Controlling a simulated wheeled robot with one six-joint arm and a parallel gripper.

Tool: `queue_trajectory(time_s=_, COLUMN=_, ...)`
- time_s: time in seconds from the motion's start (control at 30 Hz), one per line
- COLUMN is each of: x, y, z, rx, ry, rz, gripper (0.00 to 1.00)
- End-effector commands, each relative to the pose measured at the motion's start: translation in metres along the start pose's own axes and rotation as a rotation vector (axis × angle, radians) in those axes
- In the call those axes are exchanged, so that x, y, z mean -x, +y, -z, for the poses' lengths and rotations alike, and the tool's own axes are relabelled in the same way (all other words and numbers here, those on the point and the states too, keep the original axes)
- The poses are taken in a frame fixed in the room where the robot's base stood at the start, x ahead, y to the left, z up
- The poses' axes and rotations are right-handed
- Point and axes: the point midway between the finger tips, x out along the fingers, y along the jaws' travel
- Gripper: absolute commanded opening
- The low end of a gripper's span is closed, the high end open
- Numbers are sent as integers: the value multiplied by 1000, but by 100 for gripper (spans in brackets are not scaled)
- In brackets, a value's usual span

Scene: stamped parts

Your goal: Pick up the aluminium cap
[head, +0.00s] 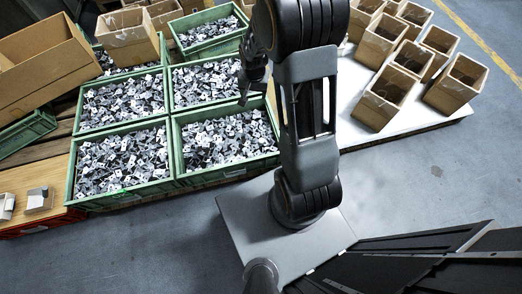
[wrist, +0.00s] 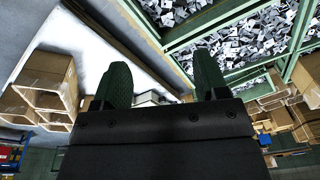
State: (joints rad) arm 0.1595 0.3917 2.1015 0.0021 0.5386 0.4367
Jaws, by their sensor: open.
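I cannot single out an aluminium cap in either view. Many small grey metal parts (head: 125,160) lie mixed in several green crates (head: 122,198) at the left of the head view. Metal parts (wrist: 240,45) also show at the upper right of the wrist view. My gripper (head: 245,88) is above the right side of the crates, partly hidden by my own arm. In the wrist view its two dark fingers (wrist: 160,80) stand wide apart, with nothing seen between them.
Open cardboard boxes (head: 385,92) stand on a white pallet (head: 425,118) at the right. More cardboard boxes (head: 50,57) stand behind and left of the crates. A wooden surface (head: 28,185) lies at the far left. The grey floor (head: 430,180) at the right front is clear.

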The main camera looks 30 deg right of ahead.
Motion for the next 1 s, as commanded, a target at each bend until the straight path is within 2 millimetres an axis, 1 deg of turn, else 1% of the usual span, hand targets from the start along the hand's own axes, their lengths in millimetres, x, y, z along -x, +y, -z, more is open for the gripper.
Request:
queue_trajectory(time_s=0.03, x=-62, y=6, z=0, rx=-44, ry=-23, rz=-13, gripper=67)
queue_trajectory(time_s=0.07, x=-84, y=8, z=2, rx=-70, ry=-32, rz=-18, gripper=67)
queue_trajectory(time_s=0.1, x=-111, y=12, z=3, rx=-102, ry=-41, rz=-25, gripper=67)
queue_trajectory(time_s=0.17, x=-147, y=16, z=3, rx=-145, ry=-53, rz=-33, gripper=67)
queue_trajectory(time_s=0.2, x=-169, y=19, z=2, rx=-168, ry=-62, rz=-38, gripper=67)
queue_trajectory(time_s=0.3, x=-211, y=25, z=0, rx=-218, ry=-76, rz=-48, gripper=67)
queue_trajectory(time_s=0.4, x=-238, y=30, z=-2, rx=-251, ry=-85, rz=-56, gripper=67)
queue_trajectory(time_s=0.7, x=-298, y=36, z=-9, rx=-278, ry=-93, rz=-62, gripper=67)
queue_trajectory(time_s=0.9, x=-328, y=37, z=-12, rx=-276, ry=-92, rz=-61, gripper=67)
queue_trajectory(time_s=1.0, x=-337, y=37, z=-13, rx=-276, ry=-93, rz=-62, gripper=67)
